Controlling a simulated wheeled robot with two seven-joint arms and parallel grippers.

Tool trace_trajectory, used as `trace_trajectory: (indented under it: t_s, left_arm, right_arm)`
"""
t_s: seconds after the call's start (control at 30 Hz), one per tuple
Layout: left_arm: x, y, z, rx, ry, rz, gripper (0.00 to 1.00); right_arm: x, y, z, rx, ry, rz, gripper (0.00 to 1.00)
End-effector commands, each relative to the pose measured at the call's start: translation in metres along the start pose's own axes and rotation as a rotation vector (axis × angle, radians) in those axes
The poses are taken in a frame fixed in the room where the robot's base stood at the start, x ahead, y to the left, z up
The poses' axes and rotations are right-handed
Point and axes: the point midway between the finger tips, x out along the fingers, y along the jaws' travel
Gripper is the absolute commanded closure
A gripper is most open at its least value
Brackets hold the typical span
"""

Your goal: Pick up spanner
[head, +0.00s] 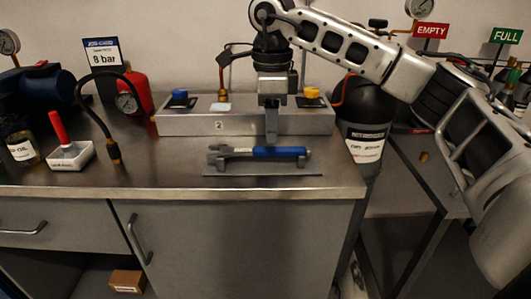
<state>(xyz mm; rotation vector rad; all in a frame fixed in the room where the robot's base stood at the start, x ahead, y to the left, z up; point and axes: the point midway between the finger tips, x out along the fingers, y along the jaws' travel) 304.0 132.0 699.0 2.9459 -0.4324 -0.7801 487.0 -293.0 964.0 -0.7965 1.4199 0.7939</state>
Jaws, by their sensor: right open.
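The spanner (284,152) has a blue handle and a grey jaw head at its left end. It lies level at the front of the steel bench, by a thin dark strip or mat edge (262,175). My right gripper (271,140) points down over the middle of the spanner, its fingers just behind or above the handle. It is open, and I cannot tell whether the fingers touch the handle. My left gripper is not in view.
A grey block (188,124) marked 2, with blue and yellow knobs, stands close behind the spanner. A dark cylinder (364,132) stands right.

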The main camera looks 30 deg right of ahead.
Motion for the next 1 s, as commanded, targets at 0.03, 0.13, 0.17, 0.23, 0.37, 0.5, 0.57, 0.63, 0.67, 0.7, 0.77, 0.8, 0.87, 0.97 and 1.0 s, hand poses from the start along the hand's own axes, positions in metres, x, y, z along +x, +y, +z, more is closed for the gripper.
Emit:
trace_trajectory:
  t_s: [0.03, 0.13, 0.17, 0.23, 0.37, 0.5, 0.57, 0.63, 0.67, 0.7, 0.77, 0.8, 0.87, 0.97, 1.0]
  left_arm:
    - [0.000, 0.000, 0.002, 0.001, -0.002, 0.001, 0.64]
    - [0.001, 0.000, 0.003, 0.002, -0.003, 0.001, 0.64]
    - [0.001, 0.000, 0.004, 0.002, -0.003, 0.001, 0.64]
    - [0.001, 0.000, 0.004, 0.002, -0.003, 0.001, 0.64]
    - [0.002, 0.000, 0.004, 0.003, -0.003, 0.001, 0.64]
    - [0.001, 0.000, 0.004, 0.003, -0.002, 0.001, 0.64]
    - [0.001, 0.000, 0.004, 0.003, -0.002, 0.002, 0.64]
    - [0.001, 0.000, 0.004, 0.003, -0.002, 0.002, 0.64]
    - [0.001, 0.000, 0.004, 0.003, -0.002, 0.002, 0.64]
    - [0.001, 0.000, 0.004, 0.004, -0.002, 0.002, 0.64]
    - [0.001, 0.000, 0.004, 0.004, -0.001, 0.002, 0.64]
    - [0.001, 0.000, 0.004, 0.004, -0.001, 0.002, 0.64]
    - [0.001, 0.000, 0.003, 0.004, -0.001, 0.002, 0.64]
    - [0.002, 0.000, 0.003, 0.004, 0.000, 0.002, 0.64]
    - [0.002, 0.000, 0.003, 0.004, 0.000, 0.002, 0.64]
  right_arm:
    - [0.009, 0.000, 0.000, 0.001, 0.002, 0.002, 0.56]
    - [0.026, 0.000, 0.001, 0.001, 0.003, 0.003, 0.56]
    - [0.030, 0.000, 0.001, 0.000, 0.003, 0.003, 0.56]
    - [0.038, 0.000, 0.001, 0.000, 0.001, 0.003, 0.56]
    - [0.046, 0.000, 0.001, 0.000, 0.000, 0.002, 0.56]
    - [0.046, 0.000, 0.001, 0.000, 0.000, 0.001, 0.56]
    - [0.045, 0.000, 0.001, 0.000, 0.000, 0.001, 0.56]
    - [0.045, 0.000, 0.001, 0.000, 0.000, 0.001, 0.76]
    - [0.045, 0.000, 0.001, 0.000, 0.000, 0.001, 0.84]
    - [0.045, 0.000, 0.001, 0.000, 0.000, 0.001, 0.95]
    - [0.045, 0.000, 0.001, 0.000, 0.000, 0.001, 1.00]
    - [0.045, 0.000, 0.001, 0.000, 0.000, 0.001, 1.00]
    - [0.044, 0.000, 0.002, 0.000, -0.001, 0.000, 1.00]
    - [0.044, 0.000, 0.002, 0.000, -0.002, 0.000, 1.00]
    - [0.044, 0.000, 0.002, 0.000, -0.002, 0.000, 1.00]
